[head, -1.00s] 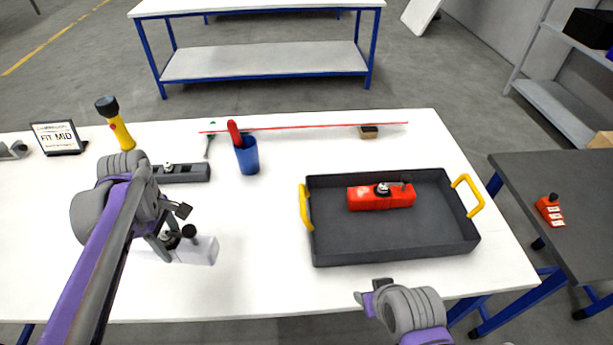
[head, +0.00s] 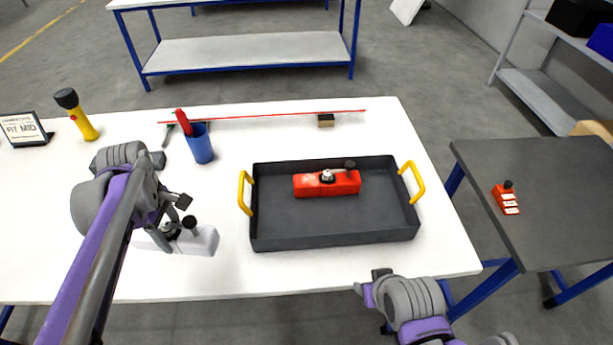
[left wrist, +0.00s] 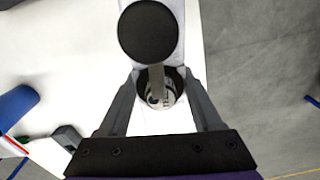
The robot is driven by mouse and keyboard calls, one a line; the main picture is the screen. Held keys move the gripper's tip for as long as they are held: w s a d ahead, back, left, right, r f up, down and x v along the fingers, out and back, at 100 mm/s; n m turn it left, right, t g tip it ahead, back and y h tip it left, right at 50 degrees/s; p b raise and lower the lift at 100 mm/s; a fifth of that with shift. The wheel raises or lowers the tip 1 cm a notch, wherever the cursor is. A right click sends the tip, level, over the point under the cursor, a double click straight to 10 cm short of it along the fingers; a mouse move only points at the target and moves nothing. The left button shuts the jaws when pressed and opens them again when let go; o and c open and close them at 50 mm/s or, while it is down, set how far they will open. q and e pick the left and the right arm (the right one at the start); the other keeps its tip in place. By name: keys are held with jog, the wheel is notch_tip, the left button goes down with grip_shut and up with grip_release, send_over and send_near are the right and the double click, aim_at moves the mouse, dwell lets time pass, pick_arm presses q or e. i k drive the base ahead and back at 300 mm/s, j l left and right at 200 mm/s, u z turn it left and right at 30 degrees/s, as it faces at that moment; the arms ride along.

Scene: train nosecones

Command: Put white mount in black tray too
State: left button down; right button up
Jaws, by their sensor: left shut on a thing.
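The white mount (head: 203,241) is a pale block with a black knob and a round metal fitting on top. My left gripper (head: 172,229) is shut on its fitting, left of the tray. In the left wrist view the two fingers close around the fitting (left wrist: 160,92), beside the black knob (left wrist: 150,32). I cannot tell whether the mount is clear of the table. The black tray (head: 285,233) has two yellow handles and holds a red mount (head: 345,186) near its back wall. My right gripper (head: 378,287) is at the table's front edge, its jaws unclear.
A blue cup (head: 200,148) with a red-handled tool stands behind my left gripper. A yellow flashlight (head: 80,118) and a framed sign (head: 24,130) are at the back left. A small brown block (head: 326,120) lies behind the tray. The tray's front half is empty.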

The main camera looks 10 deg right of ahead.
aim_at(332, 223)
jog(key=l, duration=0.4)
jog(key=k+l, duration=0.1)
jog(key=l, duration=0.25)
jog(key=i+l, duration=0.4)
jog(key=l, duration=0.1)
